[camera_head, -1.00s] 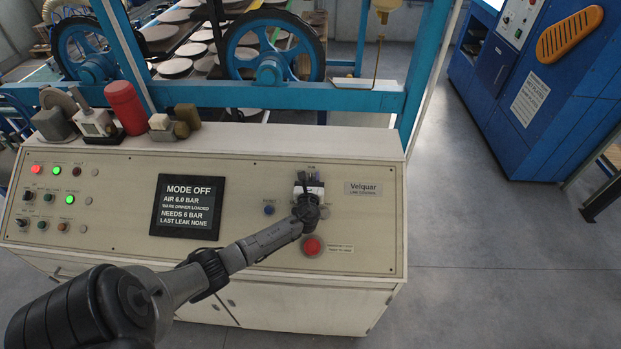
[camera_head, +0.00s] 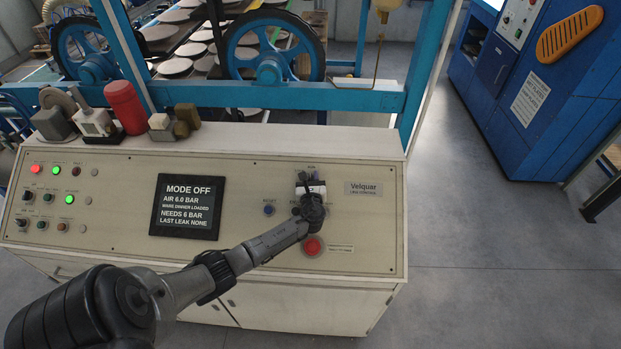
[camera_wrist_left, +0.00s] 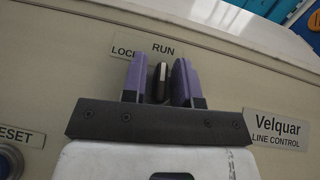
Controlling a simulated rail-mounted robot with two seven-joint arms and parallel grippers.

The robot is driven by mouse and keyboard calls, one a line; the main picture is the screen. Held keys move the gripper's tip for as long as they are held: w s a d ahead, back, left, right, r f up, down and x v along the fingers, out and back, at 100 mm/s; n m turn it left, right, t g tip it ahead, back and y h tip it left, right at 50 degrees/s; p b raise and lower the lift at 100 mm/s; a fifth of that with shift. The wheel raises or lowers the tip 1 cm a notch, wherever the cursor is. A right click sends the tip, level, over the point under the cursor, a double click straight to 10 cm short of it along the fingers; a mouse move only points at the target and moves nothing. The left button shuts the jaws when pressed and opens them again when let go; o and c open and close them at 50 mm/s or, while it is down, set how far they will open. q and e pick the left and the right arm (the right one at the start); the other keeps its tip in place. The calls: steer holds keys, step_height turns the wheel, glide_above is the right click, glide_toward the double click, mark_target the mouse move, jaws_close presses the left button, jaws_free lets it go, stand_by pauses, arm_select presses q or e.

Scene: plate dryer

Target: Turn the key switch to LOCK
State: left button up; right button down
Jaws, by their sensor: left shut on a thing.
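The key (camera_wrist_left: 160,82) of the key switch shows in the left wrist view as a dark, narrow piece standing between the two purple fingers of my left gripper (camera_wrist_left: 158,88). The fingers are shut on it. The printed LOCK label (camera_wrist_left: 124,53) is above the left finger and the RUN label (camera_wrist_left: 163,49) is above the key. The switch's base and exact angle are hidden by the gripper. In the head view my left gripper (camera_head: 308,182) is at the right part of the control panel (camera_head: 270,175) and covers the switch. My right gripper is not in view.
A red button (camera_head: 312,246) is just below my left wrist. A blue RESET button (camera_head: 268,210) is to the left. The black display (camera_head: 187,207) reads MODE OFF. A red cylinder (camera_head: 126,107) and small objects stand on the ledge behind.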

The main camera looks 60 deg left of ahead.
arm_select(q)
steer(key=n+g+y+b, duration=0.1)
steer(key=n+g, duration=0.7)
steer(key=shift+b, duration=0.35)
steer(key=n+g+h+b, duration=0.1)
steer(key=n+g, duration=0.3)
steer(key=n, duration=0.1)
steer(key=shift+s+g, duration=0.1)
steer(key=shift+g, duration=0.2)
steer(key=shift+n+g+h, duration=0.3)
steer(key=shift+n+h, duration=0.1)
steer(key=o, duration=0.6)
steer(key=b+v, duration=0.1)
steer(key=v, duration=1.2)
steer(key=shift+d, duration=0.4)
